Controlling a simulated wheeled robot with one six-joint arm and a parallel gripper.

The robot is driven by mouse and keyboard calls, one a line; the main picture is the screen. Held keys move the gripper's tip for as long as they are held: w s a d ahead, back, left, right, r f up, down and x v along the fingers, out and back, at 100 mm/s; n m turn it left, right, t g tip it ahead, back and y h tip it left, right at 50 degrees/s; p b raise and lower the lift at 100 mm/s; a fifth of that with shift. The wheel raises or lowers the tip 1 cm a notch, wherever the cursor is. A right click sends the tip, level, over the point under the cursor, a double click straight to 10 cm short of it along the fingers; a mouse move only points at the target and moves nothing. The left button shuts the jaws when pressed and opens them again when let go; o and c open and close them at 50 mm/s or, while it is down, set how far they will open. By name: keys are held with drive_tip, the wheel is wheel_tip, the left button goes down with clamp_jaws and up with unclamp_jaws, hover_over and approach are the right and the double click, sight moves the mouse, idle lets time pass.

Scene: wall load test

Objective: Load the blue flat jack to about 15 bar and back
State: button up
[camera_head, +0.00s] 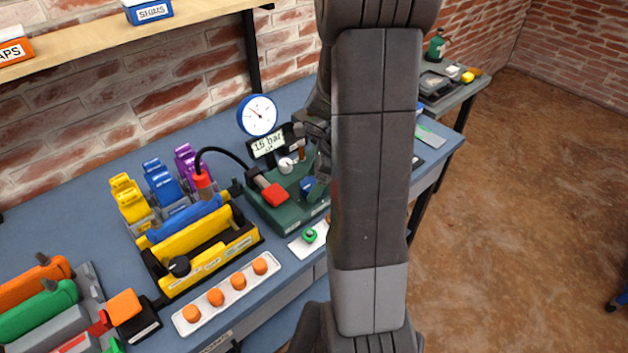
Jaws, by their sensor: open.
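A blue bar-shaped piece (187,218), perhaps the blue flat jack, lies behind a yellow piece in a yellow-and-black holder (205,262). A black hose arches from a red coupling (202,182) above it towards a green pump unit (285,212). The pump has a red-headed lever (273,194), a white knob (286,165) and a blue knob (307,185). A small display (268,145) reads about "15 bar". A round blue-rimmed gauge (258,115) stands behind; its reading is too small to tell. My gripper (318,140) is partly hidden behind my arm, open, above the pump's right side.
Yellow, blue and purple blocks (160,180) stand at the back. A white strip with several orange knobs (226,290) lies in front. Orange and green handled pieces (45,300) are at lower left. A shelf (130,35) overhangs the bench. My arm hides the bench's middle right.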

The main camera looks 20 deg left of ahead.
drive_tip(key=shift+f, duration=0.15)
drive_tip(key=shift+c, duration=0.2)
drive_tip(key=c, duration=0.9)
drive_tip(key=shift+n, duration=0.3)
